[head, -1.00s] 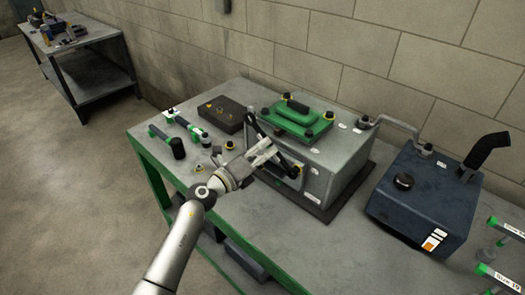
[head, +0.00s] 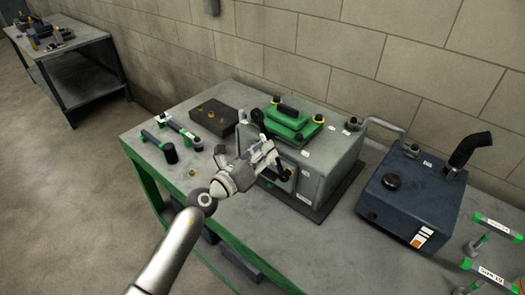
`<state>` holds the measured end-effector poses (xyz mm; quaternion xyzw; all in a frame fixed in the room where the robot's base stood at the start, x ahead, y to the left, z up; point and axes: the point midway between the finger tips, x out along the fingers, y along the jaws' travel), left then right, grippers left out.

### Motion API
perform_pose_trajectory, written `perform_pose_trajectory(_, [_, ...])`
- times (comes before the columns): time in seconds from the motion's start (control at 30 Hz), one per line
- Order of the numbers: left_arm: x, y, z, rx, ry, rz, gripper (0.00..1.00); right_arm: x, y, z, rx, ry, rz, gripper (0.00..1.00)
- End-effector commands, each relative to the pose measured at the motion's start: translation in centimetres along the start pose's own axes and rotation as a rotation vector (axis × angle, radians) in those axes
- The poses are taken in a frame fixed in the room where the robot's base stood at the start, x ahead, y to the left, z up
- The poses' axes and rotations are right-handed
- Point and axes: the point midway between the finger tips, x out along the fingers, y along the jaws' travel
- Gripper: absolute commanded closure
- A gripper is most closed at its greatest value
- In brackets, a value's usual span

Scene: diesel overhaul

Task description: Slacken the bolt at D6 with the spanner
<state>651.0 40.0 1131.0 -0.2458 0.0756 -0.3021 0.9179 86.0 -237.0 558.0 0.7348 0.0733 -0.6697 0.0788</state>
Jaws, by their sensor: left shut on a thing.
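My left gripper (head: 264,160) is at the left front side of the grey engine block (head: 332,158). It is shut on a dark bar-shaped tool, which looks like the spanner (head: 283,168); the fingers hide part of it. Its lower part lies close to the block's front face; I cannot tell whether it touches a bolt. My right gripper is out of view.
A dark blue tank (head: 412,200) with a black elbow pipe stands at right. A dark tray (head: 213,116) and green-ended tools (head: 158,142) lie at left. Labelled racks (head: 491,275) stand at front right. The bench front (head: 330,255) is clear. Another bench (head: 75,50) stands far left.

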Motion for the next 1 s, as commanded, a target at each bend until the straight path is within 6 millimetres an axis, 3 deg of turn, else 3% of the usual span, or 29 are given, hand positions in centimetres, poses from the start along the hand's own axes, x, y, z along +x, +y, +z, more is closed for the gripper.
perform_pose_trajectory(0.5, [2.0, -0.1, 0.1, -0.003, -0.001, -0.002, 1.00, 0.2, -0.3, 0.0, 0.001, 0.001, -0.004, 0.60])
perform_pose_trajectory(0.77, [2.0, 0.0, 0.1, -0.004, -0.001, -0.001, 1.00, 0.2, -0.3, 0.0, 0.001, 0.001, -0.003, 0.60])
perform_pose_trajectory(1.0, [2.0, 2.0, -0.3, -0.193, -0.003, 0.002, 1.00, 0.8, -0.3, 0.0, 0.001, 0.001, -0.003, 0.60])
